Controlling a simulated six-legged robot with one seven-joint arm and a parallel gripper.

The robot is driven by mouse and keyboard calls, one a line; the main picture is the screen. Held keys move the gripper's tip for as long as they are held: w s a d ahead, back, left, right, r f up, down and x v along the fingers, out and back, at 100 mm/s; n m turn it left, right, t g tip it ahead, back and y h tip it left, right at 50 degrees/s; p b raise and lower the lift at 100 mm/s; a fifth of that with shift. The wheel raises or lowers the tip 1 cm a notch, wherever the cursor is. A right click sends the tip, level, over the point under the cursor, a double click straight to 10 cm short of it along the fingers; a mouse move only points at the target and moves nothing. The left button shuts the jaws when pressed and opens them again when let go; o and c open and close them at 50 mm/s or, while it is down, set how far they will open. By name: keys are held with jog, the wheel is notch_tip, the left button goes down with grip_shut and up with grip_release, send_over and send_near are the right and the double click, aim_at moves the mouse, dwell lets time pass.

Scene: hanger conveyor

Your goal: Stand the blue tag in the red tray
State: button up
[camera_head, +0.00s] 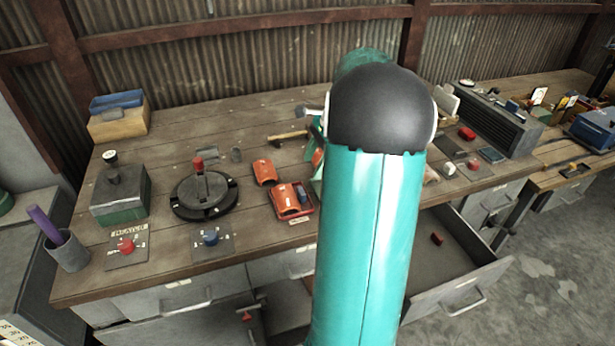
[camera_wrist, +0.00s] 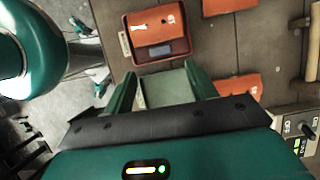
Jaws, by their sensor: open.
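The red tray (camera_head: 305,210) stands near the table's front edge, left of my arm, with an orange tag (camera_head: 287,197) in it. In the wrist view the red tray (camera_wrist: 180,58) is just beyond my fingertips. An orange tag (camera_wrist: 155,20) fills its far part, and a blue-grey patch (camera_wrist: 160,50) shows in its near part; I cannot tell whether this is the blue tag or the tray floor. My gripper (camera_wrist: 160,76) is open. A pale grey-green flat surface (camera_wrist: 165,90) shows between its fingers; contact cannot be told. My arm hides the gripper in the head view.
More orange tags (camera_head: 265,172) lie behind the tray, and a hammer (camera_head: 290,135) lies farther back. A round black base with a red-topped lever (camera_head: 200,188) stands left of the tray. An open drawer (camera_head: 450,262) juts out at the right front.

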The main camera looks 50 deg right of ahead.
jog(key=shift+v, duration=1.6)
jog(key=a+r+n+h, duration=0.15)
jog(key=a+n, duration=0.25)
jog(key=a, duration=0.4)
jog(key=a+r+n+h, duration=0.1)
jog(key=a+r+n, duration=0.25)
jog(key=a, duration=0.45)
jog(key=a+r+n+h, duration=0.1)
jog(key=a+r+n, duration=0.1)
jog(key=a+n, duration=0.35)
jog(key=s+a+f+n+t, duration=0.1)
jog(key=s+a+n, duration=0.3)
jog(key=a, duration=0.4)
jog(key=s+a+f+n+t, duration=0.1)
jog(key=s+a+n+t, duration=0.1)
jog(key=s+a+n, duration=0.3)
jog(key=a+n, duration=0.1)
jog(key=a, duration=0.2)
jog(key=shift+a+n, duration=0.25)
jog(key=shift+n, duration=0.15)
jog(key=shift+f, duration=0.1)
jog(key=c, duration=0.4)
jog(key=shift+c, duration=0.3)
